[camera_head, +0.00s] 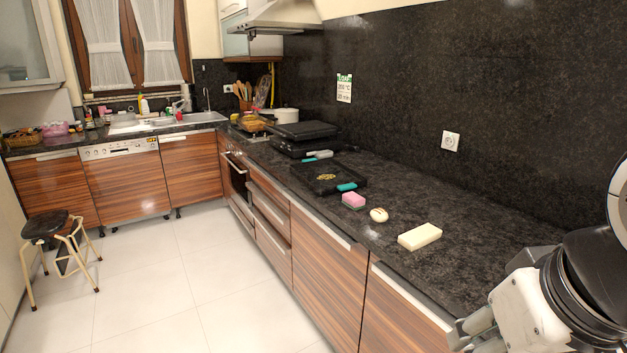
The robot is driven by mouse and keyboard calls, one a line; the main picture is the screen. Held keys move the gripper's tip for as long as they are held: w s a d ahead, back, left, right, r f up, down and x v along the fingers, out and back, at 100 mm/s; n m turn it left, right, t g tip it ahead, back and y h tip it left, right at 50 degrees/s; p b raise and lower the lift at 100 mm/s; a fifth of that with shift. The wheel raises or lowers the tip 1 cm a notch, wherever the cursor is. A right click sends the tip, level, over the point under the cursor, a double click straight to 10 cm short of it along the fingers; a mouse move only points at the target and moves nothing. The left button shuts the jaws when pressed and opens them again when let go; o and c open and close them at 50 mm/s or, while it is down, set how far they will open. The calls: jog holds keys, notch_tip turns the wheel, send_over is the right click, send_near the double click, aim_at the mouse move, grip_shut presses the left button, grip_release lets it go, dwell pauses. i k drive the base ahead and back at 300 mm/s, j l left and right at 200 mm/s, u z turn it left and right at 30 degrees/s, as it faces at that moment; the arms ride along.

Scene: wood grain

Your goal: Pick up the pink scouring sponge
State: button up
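The pink scouring sponge (353,199) lies on the dark stone counter (460,272), near its front edge. It is a small block with a pink body and a darker layer. My gripper (462,335) is at the bottom right of the head view, well to the right of the sponge and nearer to me. Only part of the gripper shows, cut off by the frame's lower edge, so I cannot tell whether its fingers are open or shut. No object shows in it.
A small round pale item (379,215) sits just right of the sponge, and a pale yellow block (419,236) lies further right. A black tray with a teal handle (328,179) is behind the sponge to the left. The counter to the right is clear.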

aim_at(353, 200)
jog(key=z, duration=0.3)
jog(key=i+j+z, duration=0.45)
jog(key=j+z, duration=0.25)
jog(key=i+j, duration=0.15)
jog(key=j, duration=0.2)
jog(key=i+j+z, duration=0.15)
jog(key=j, duration=0.25)
jog(key=i+j, duration=0.1)
jog(key=j, duration=0.25)
jog(key=i+j+z, duration=0.1)
jog(key=j, duration=0.3)
jog(key=i+j+z, duration=0.1)
jog(key=j, duration=0.3)
jog(key=i+j, duration=0.15)
jog(key=j, duration=0.25)
jog(key=i+j, duration=0.1)
jog(key=j, duration=0.55)
jog(key=i+j, duration=0.15)
jog(key=j, duration=0.2)
